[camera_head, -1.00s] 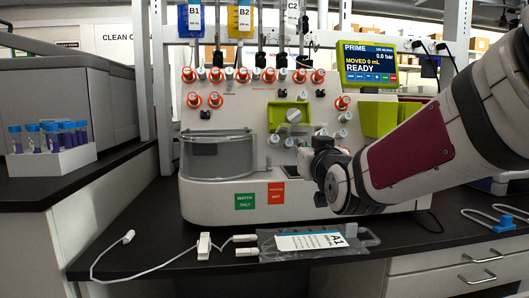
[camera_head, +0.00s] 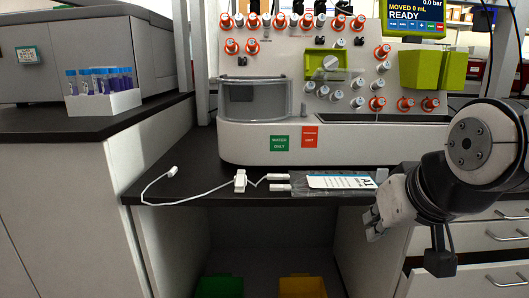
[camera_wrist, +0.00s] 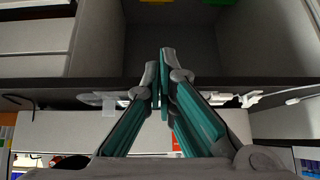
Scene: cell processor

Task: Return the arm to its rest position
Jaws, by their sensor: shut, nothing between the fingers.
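My gripper (camera_head: 372,226) is at the lower right of the head view, in front of the drawers and below the bench top. In the wrist view its two teal-lined fingers (camera_wrist: 165,62) meet at the tips, shut with nothing held. My arm is folded at the right edge of the head view. The gripper is apart from the cell processor (camera_head: 350,135), which stands on the bench behind it.
A clear bag (camera_head: 325,182) with a white label lies near the front edge of the black bench (camera_head: 215,190), partly hidden by my arm. A tube rack (camera_head: 105,102) stands left. Green (camera_head: 220,287) and yellow (camera_head: 302,287) bins sit in the open space below.

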